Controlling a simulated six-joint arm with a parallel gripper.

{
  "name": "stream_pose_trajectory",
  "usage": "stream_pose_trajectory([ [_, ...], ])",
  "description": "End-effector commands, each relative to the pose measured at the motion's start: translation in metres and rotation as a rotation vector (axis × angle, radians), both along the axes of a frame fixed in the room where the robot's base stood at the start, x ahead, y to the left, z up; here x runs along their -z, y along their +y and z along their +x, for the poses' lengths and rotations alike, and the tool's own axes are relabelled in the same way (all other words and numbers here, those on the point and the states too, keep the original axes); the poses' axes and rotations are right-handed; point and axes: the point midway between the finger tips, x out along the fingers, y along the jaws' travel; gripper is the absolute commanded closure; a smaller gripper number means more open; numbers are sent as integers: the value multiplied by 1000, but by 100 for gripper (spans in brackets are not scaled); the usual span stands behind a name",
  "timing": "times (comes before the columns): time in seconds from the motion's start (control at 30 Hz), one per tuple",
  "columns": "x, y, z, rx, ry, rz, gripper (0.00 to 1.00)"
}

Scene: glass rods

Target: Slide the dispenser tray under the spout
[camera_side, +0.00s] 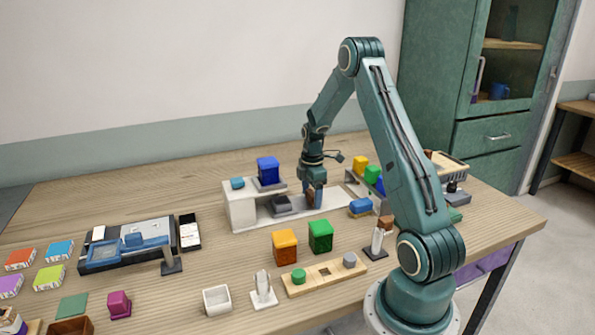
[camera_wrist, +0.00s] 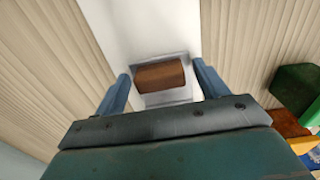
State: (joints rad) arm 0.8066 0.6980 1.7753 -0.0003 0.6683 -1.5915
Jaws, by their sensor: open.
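My gripper (camera_side: 314,198) points down over the right part of a white base strip (camera_side: 334,203). In the wrist view its two blue fingers (camera_wrist: 160,72) are open, one on each side of a brown block (camera_wrist: 160,77), with a small gap at each side. The block sits on a grey plate (camera_wrist: 170,97) on the white strip, which looks like the dispenser tray; in the side view the fingers mostly hide it. Left of my gripper stands the white dispenser body (camera_side: 240,210), with a blue block (camera_side: 268,170) on top and a dark grey piece (camera_side: 282,205) below its overhang.
Orange (camera_side: 285,245) and green (camera_side: 320,236) cubes stand in front of the dispenser. A wooden peg board (camera_side: 325,275) lies nearer. The table behind the dispenser is clear.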

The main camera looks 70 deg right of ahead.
Motion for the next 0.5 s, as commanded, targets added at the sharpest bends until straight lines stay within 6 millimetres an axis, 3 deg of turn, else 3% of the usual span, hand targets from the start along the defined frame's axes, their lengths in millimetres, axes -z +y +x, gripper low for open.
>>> stream_pose_trajectory([
  [0.2, 0, 0, 0, 0, 0, 0, 29],
  [0.5, 0, 0, 0, 0, 0, 0, 88],
])
